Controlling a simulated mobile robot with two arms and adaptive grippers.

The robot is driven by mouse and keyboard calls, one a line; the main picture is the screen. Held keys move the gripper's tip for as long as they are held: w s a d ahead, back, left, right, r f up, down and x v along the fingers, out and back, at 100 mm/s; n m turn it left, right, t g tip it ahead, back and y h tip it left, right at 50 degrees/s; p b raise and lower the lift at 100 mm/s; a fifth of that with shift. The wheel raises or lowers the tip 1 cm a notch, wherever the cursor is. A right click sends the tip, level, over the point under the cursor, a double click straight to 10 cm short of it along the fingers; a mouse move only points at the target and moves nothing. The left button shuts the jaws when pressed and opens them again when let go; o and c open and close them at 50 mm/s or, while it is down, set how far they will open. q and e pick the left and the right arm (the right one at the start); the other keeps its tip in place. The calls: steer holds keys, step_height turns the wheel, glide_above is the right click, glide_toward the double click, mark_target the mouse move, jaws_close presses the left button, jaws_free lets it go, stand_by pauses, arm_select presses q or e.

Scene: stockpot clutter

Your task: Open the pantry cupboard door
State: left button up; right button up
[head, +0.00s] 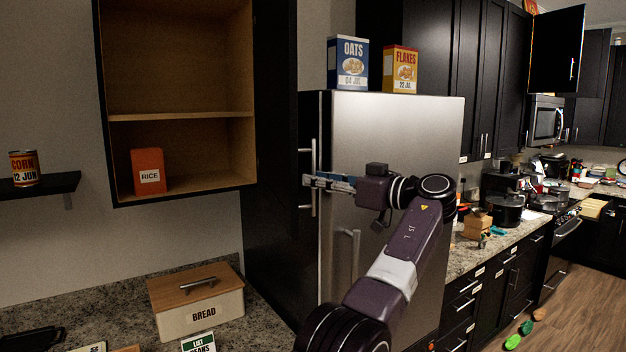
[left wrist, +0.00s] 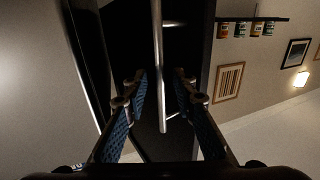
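The pantry cupboard (head: 180,115) hangs on the left wall. Its inside is exposed, with a wooden shelf and a red rice box (head: 148,172). Its dark door (head: 275,90) stands swung out at the right side, seen steeply. The door's vertical bar handle (head: 313,165) is on its outer face, near the fridge. My left gripper (head: 312,181) is at that handle. In the left wrist view, the handle (left wrist: 158,60) runs between the two spread blue-padded fingers (left wrist: 159,85), with gaps visible on both sides. My right gripper is not in view.
The steel fridge (head: 400,135) stands close right of the door, with oats (head: 348,63) and flakes (head: 400,69) boxes on top. A bread box (head: 197,303) sits on the counter below. A small wall shelf (head: 40,188) holds a corn can (head: 25,168).

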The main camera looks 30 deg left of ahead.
arm_select(q)
steer(key=d, duration=0.9)
steer(key=shift+s+d, duration=0.3)
steer(key=shift+d, duration=0.05)
